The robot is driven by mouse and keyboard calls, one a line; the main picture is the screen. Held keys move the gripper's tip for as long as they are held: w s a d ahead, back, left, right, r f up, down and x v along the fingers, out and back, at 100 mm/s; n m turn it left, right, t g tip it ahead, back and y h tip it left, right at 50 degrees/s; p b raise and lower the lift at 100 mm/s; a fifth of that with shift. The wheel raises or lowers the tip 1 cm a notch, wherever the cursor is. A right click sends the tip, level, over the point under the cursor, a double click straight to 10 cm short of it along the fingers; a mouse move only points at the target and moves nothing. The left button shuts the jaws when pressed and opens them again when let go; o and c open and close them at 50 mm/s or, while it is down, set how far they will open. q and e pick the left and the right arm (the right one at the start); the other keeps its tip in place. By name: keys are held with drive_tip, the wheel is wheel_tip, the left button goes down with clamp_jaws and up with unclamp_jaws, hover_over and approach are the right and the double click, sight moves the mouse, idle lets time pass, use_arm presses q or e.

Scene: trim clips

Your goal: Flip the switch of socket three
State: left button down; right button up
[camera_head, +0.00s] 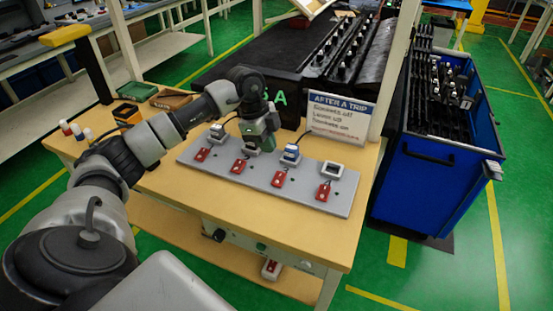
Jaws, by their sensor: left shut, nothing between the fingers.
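A grey board (265,181) lies on the wooden table with a row of sockets. Each socket has a red switch in front of it. The third socket from the left (291,158) holds a blue-and-white plug, with its red switch (279,179) in front. I cannot read any socket numbers. The other switches are the leftmost (201,155), the second (239,166) and the rightmost (323,192). My left gripper (262,147) is shut and empty, over the second socket from the left and partly hiding it. Switch positions are too small to tell. My right gripper is out of view.
A sign headed "AFTER A TRIP" (338,120) stands behind the board. A panel with a red switch (271,268) is below the table's front edge. Trays (171,99) and small bottles (76,131) are at the left. A blue cart (425,185) stands right.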

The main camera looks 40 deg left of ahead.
use_arm(q)
drive_tip(key=r, duration=0.1)
drive_tip(key=s+r, duration=0.1)
drive_tip(key=r, duration=0.1)
drive_tip(key=shift+a+r, duration=0.1)
drive_tip(key=shift+r, duration=0.05)
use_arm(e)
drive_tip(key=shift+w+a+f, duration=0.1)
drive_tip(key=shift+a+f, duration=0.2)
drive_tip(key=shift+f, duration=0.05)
